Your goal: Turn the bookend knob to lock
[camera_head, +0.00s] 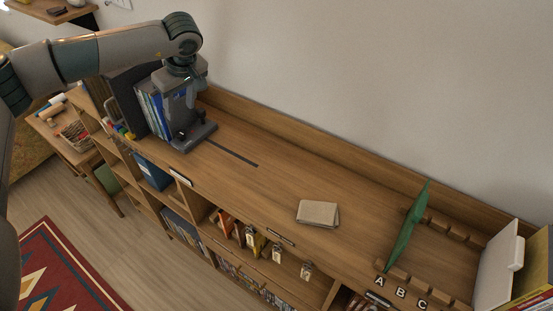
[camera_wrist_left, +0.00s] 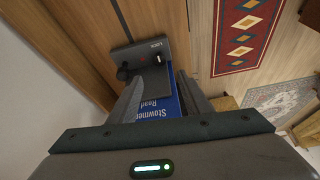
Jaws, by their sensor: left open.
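The dark grey bookend (camera_head: 203,136) stands on the shelf top at the right end of a row of books (camera_head: 152,104). In the left wrist view the bookend (camera_wrist_left: 147,56) carries the word LOCK on its base, with a small black knob (camera_wrist_left: 124,72) at one side. My left gripper (camera_head: 181,128) points down over the bookend, its fingers open; the head view hides the knob behind it. In the wrist view the open fingers (camera_wrist_left: 160,92) lie either side of the bookend's plate and a blue book (camera_wrist_left: 158,107). I cannot tell whether they touch. My right gripper is out of view.
A dark slot (camera_head: 232,153) runs along the shelf top (camera_head: 265,185) right of the bookend. The wall rises behind; the middle of the top is mostly clear.

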